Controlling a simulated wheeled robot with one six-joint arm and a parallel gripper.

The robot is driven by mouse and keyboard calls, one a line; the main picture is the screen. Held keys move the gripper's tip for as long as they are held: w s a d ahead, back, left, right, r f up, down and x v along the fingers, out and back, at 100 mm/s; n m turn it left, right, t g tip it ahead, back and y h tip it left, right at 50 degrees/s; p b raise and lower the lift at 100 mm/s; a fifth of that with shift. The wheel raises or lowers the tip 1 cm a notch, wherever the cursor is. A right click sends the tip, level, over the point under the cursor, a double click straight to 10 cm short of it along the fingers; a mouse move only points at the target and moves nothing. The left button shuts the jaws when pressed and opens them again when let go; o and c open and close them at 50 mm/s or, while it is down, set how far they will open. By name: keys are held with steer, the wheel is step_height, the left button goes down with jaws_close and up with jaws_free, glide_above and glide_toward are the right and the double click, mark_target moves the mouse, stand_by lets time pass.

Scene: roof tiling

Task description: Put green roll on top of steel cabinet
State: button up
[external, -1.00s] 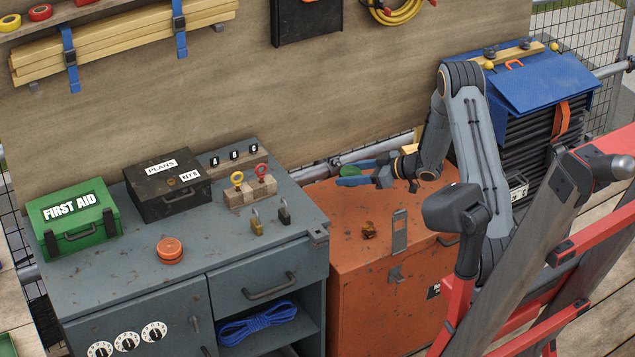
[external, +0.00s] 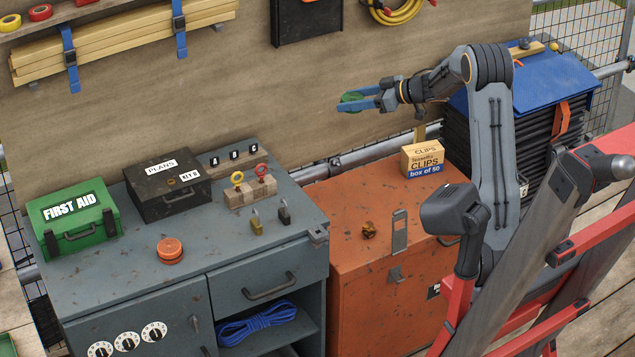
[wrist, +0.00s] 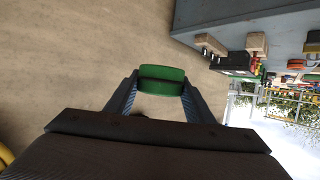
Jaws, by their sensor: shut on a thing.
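The green roll (external: 352,99) is held between the blue fingers of my gripper (external: 356,103), up in the air in front of the plywood wall. In the wrist view the green roll (wrist: 161,81) sits between the fingertips of my gripper (wrist: 161,90). The steel cabinet is most likely the grey one (external: 130,290) at the left, with a worn top, a drawer, an open shelf and dials. My gripper is above and to the right of it, beyond its right edge. The roll touches nothing but the fingers.
The grey top carries a green first aid box (external: 75,218), a black plans box (external: 168,184), padlocks, a key block (external: 250,192) and an orange roll (external: 170,250). An orange cabinet (external: 360,260) bears a clips box (external: 423,158).

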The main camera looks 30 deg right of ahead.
steer(key=a+r+p, duration=0.3)
steer(key=a, duration=1.1)
steer(key=n+g+y+p, duration=0.1)
steer(key=p, duration=0.9)
glide_above(222, 250)
step_height(222, 250, down, 6)
steer(key=shift+f+p, duration=0.9)
steer(key=shift+f, duration=4.8)
steer(key=shift+f, duration=0.15)
steer(key=o, duration=0.8)
steer(key=shift+c, duration=0.2)
steer(key=shift+o, duration=0.3)
